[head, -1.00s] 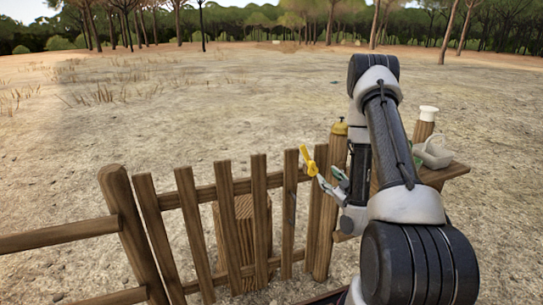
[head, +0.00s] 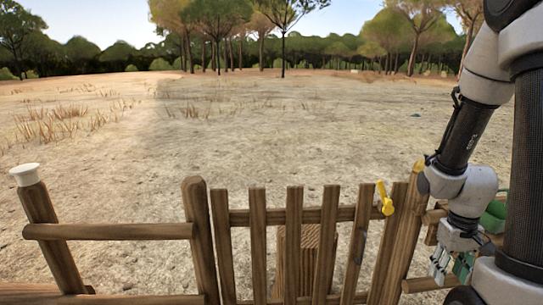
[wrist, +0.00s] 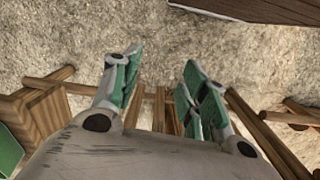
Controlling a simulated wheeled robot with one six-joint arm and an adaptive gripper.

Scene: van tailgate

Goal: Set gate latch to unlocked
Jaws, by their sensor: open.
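The yellow gate latch (head: 386,200) sits near the top right end of the wooden gate (head: 325,215), by the gate post. Its handle points up and leans slightly left. My gripper (head: 453,264) is to the right of the latch and lower in the picture, apart from it. In the wrist view my gripper (wrist: 160,78) has its two green-padded fingers spread with nothing held between them. The latch cannot be made out in the wrist view.
A wooden block (head: 304,255) stands behind the gate slats. A rail fence (head: 110,231) with a white-capped post (head: 35,195) runs left. A green container (head: 496,213) is at the right, partly behind my arm. Open dry ground lies beyond.

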